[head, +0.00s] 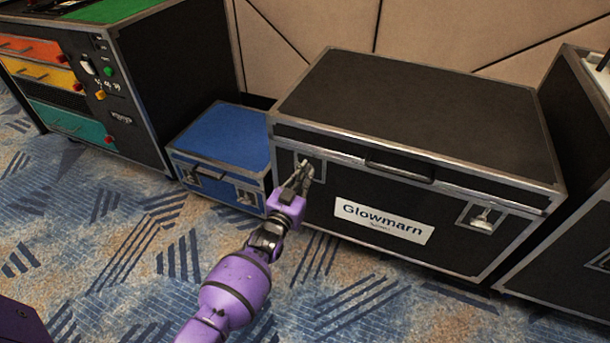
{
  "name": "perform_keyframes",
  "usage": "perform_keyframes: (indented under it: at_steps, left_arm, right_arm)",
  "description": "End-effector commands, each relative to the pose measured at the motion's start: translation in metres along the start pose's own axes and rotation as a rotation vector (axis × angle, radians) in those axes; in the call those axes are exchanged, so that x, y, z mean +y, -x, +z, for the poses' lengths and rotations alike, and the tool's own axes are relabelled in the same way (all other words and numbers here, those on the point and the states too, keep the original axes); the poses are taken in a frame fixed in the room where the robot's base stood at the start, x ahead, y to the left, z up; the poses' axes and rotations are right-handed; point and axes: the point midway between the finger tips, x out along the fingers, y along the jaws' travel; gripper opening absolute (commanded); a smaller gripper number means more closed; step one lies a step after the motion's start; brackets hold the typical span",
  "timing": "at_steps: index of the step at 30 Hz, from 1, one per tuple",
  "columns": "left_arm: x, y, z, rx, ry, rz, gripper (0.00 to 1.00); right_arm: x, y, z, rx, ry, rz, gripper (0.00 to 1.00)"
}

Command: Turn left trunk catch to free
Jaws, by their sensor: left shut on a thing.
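The black trunk (405,110) stands on the carpet with its lid closed and a white "Glowmarn" label (384,221) on its front. My left gripper (304,172) is at the upper left of the trunk's front, shut on the left trunk catch (314,163). The fingers cover most of that catch, so its turn position cannot be told. The right trunk catch (481,218) shows uncovered on the right of the front. A dark handle (400,171) sits between the two catches. My right gripper is not in view.
A small blue case (222,140) stands close to the trunk's left. A black cabinet (165,75) with coloured drawers is further left. Another black case (575,140) stands at the right. A panelled wall (330,25) is behind; patterned carpet (130,240) lies open in front.

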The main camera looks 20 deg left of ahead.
Motion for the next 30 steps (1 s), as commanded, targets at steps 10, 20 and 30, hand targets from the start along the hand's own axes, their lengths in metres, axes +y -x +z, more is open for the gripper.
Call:
perform_keyframes:
  at_steps: [10, 20, 30]
  left_arm:
    - [-0.0067, -0.0041, -0.0087, 0.015, 0.080, -0.007, 0.00]
    - [-0.0067, -0.0041, -0.0084, 0.015, 0.086, -0.007, 0.00]
    - [-0.0050, -0.0040, -0.0080, 0.014, 0.085, -0.005, 0.24]
  right_arm:
    - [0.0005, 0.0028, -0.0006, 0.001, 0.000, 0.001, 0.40]
    - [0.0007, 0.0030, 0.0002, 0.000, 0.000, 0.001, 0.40]
    - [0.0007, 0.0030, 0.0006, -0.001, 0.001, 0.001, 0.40]
